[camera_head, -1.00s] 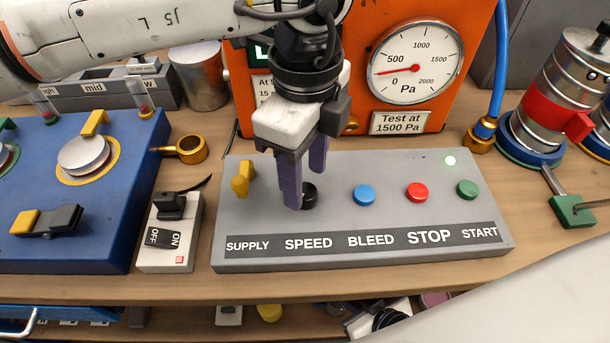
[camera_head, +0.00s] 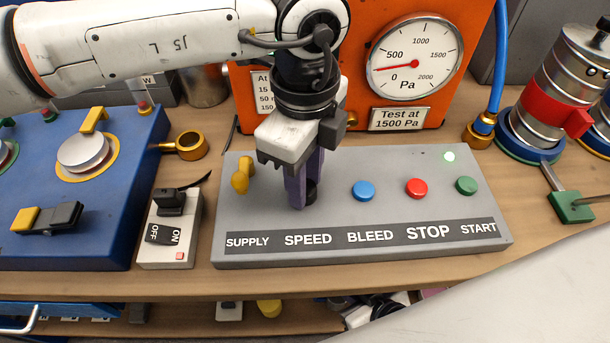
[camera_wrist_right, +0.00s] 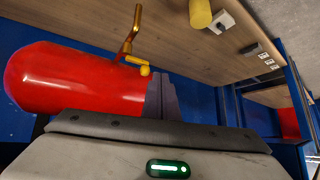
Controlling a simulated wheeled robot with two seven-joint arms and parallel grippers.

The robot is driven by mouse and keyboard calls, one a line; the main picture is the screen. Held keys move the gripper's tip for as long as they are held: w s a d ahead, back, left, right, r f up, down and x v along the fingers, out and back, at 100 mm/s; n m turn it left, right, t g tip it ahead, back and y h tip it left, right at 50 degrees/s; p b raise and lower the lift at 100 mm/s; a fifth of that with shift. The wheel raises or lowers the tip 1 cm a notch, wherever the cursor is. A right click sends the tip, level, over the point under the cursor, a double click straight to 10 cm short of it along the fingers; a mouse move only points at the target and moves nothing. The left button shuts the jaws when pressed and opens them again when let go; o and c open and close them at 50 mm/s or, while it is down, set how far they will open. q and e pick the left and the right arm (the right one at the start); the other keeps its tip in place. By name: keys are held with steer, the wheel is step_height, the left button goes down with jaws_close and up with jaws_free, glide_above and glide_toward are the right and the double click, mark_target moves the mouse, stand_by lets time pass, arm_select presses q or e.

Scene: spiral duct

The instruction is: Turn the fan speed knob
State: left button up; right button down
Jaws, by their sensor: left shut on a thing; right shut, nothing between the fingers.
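The grey control panel (camera_head: 400,222) has a label strip reading SUPPLY, SPEED, BLEED, STOP, START. The black speed knob (camera_head: 311,190) stands above the SPEED label, partly hidden by my fingers. My left gripper (camera_head: 301,198) points down from above, its purple fingers shut on the knob. The pressure gauge (camera_head: 414,58) on the orange box has its red needle between 0 and 500 Pa. In the right wrist view, my right gripper (camera_wrist_right: 161,95) is shut and empty, with a red cylinder behind it.
A yellow supply lever (camera_head: 242,175), blue button (camera_head: 364,190), red button (camera_head: 416,188) and green button (camera_head: 466,185) are on the panel. A switch box (camera_head: 168,240) and blue unit (camera_head: 110,240) stand left.

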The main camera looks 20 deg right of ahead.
arm_select(q)
steer(key=shift+f+m+b, duration=0.2)
steer(key=shift+m+b, duration=0.7)
steer(key=shift+b, duration=0.25)
steer(key=shift+m+b, duration=0.85)
steer(key=shift+m, duration=0.05)
steer(key=shift+m+b, duration=0.65)
steer(key=shift+m, duration=0.25)
steer(key=shift+m+b, duration=0.55)
steer(key=shift+m, duration=0.35)
steer(key=m+b, duration=0.1)
steer(key=m, duration=0.2)
steer(key=shift+r+m+b, duration=0.15)
steer(key=shift+m+b, duration=0.15)
steer(key=shift+m, duration=0.9)
steer(key=m+b, duration=0.1)
steer(key=m, duration=0.1)
steer(key=shift+m, duration=0.4)
steer(key=m, duration=0.5)
steer(key=shift+r, duration=0.1)
steer(key=m, duration=0.5)
steer(key=shift+m, duration=2.7)
arm_select(e)
step_height(320, 180, down, 6)
steer(key=a, duration=0.1)
steer(key=shift+w+a, duration=0.35)
steer(key=shift+w, duration=0.05)
steer(key=shift+f, duration=0.1)
